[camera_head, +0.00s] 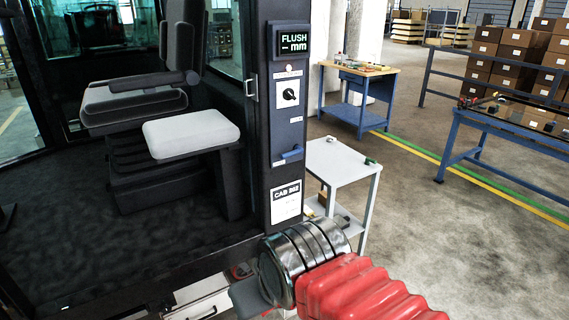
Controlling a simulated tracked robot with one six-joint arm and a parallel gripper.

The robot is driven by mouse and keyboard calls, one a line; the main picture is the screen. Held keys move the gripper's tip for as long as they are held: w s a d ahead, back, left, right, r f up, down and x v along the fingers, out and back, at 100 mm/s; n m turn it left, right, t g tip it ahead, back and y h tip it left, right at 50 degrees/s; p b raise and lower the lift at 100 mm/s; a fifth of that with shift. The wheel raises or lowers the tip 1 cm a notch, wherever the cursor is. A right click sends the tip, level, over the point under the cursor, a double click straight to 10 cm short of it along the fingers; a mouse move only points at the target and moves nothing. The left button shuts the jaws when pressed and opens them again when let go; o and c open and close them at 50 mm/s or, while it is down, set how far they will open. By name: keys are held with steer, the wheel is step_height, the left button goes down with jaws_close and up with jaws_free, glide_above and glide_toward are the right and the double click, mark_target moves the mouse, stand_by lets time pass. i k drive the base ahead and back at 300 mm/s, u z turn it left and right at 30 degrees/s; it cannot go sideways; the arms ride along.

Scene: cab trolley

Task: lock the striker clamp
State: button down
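A dark pillar stands at the edge of the cab opening and carries a control panel (287,100). Low on the panel is a small blue lever (291,153), lying roughly level; it may be the clamp handle, but I cannot tell whether it is locked. A display (294,41) at the top reads "FLUSH" and "--- mm". The striker itself I cannot make out. My arm, with a red bellows and a metal cylinder, fills the bottom centre, below the panel.
A white trolley (340,160) with small items stands just right of the pillar. Blue workbenches (358,88) and stacked cartons (510,50) stand farther back. The floor between is clear.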

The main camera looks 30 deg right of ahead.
mark_target(298, 149)
steer(key=z, duration=0.05)
steer(key=i, duration=1)
steer(key=u, duration=0.05)
